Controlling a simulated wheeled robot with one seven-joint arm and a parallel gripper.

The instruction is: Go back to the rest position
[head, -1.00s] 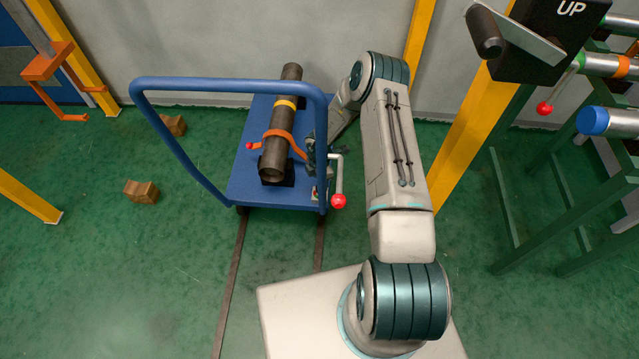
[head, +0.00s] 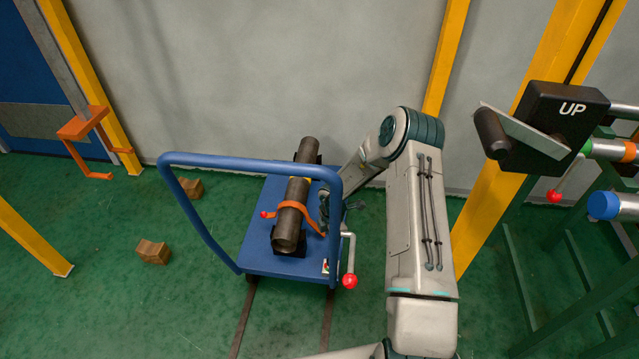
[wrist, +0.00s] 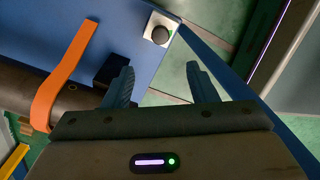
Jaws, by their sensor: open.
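My gripper (wrist: 162,84) is open in the wrist view, with nothing between its two fingers. They reach over the edge of the blue cart (head: 262,262), beside the dark pipe (head: 289,228). In the head view, my gripper (head: 324,208) is partly hidden by the cart's handle. The pipe lies on black supports on the cart, with an orange strap (head: 292,206) over it. The strap also shows in the wrist view (wrist: 66,70), apart from the fingers. A red-knobbed lever (head: 350,281) stands at the cart's right side.
The cart's blue handle (head: 225,160) arches close to my arm. A black box marked UP (head: 560,115) and a green rack (head: 535,270) stand at right. Brown blocks (head: 153,252) lie on the floor at left. Green floor is clear at lower left.

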